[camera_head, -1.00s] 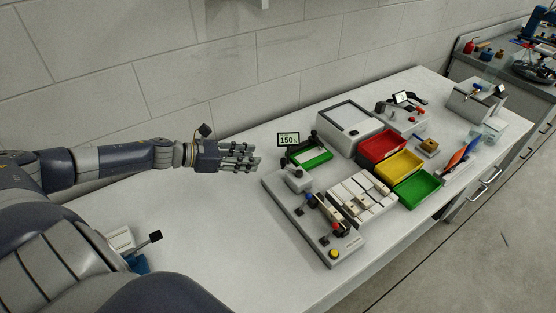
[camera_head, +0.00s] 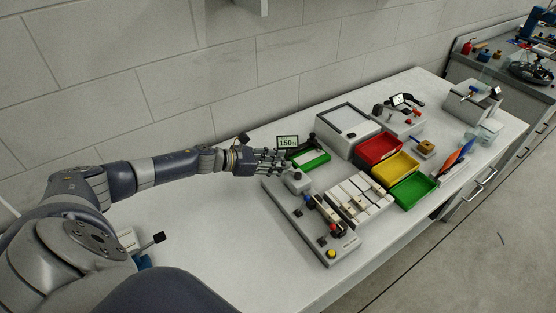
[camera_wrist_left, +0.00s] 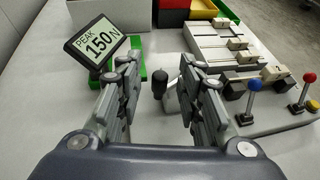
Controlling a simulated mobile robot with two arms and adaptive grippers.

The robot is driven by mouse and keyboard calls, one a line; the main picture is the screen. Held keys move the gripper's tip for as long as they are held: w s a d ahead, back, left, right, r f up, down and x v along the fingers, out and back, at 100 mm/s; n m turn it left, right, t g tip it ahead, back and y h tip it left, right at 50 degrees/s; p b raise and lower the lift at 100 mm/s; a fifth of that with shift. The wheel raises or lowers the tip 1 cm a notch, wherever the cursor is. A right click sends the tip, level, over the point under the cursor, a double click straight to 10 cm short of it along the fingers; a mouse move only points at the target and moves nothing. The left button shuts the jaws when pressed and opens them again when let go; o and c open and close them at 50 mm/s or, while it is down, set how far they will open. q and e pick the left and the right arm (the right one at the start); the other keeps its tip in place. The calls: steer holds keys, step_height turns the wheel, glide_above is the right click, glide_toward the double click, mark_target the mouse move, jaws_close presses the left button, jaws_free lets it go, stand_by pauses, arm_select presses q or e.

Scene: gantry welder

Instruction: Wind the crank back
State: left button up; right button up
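The crank shows in the left wrist view as a black upright handle (camera_wrist_left: 159,84) on a grey arm. It belongs to the grey bench fixture (camera_head: 341,250), whose grey block (camera_head: 297,181) is near its far left end. My left gripper (camera_head: 274,161) reaches in from the left over the bench, just behind that block. In the left wrist view my left gripper (camera_wrist_left: 159,68) has its fingers spread to both sides with the black handle between and beyond them. No finger visibly touches it. My right gripper is not in view.
A small display (camera_head: 288,142) reads 150 N and stands close behind my left fingers. Red (camera_head: 379,148), yellow (camera_head: 397,167) and green (camera_head: 413,189) bins stand to the right.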

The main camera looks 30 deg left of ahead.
arm_select(q)
jaws_close()
steer(key=shift+d+y, duration=0.1)
steer(key=shift+y, duration=0.2)
